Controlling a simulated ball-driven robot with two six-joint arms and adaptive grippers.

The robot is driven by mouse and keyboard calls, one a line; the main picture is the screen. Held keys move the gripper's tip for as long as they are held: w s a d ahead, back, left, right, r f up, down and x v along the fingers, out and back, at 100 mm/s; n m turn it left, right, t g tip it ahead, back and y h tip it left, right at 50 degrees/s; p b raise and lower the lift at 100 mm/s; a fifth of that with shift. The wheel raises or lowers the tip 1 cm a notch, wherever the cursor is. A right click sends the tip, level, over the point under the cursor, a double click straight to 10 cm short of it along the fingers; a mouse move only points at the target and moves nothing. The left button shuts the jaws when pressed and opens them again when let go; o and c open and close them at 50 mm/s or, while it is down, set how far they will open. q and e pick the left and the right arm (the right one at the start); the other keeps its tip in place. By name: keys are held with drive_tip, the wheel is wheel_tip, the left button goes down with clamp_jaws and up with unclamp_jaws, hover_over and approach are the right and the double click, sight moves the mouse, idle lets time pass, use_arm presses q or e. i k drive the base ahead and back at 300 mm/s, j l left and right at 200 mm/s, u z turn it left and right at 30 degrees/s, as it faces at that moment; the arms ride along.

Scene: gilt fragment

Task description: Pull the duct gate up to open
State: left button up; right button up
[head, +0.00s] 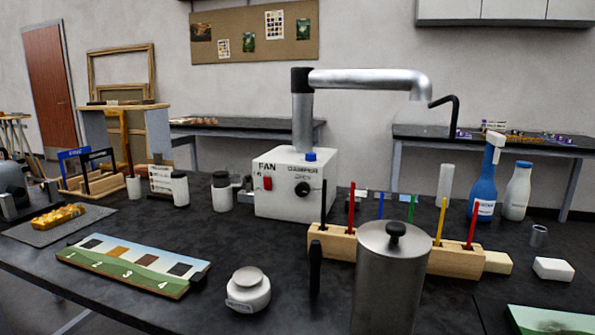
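A white fan box (292,187) stands mid-table, labelled FAN and DAMPER on its front. It has a red switch (267,183), a round black knob (302,189) and a small blue part (311,156) on its top edge. A metal duct (303,123) rises from the box to a black collar (301,80), then runs right and bends down at its open end. A thin black bent rod (447,99) shows beside that end. No part is marked as the duct gate, and I cannot tell its position. Neither of my grippers is in view.
A metal canister (388,285) stands in front, partly hiding a wooden rack (335,243) of coloured sticks.

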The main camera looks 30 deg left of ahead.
sight(247, 177)
drive_tip(key=u, duration=1.25)
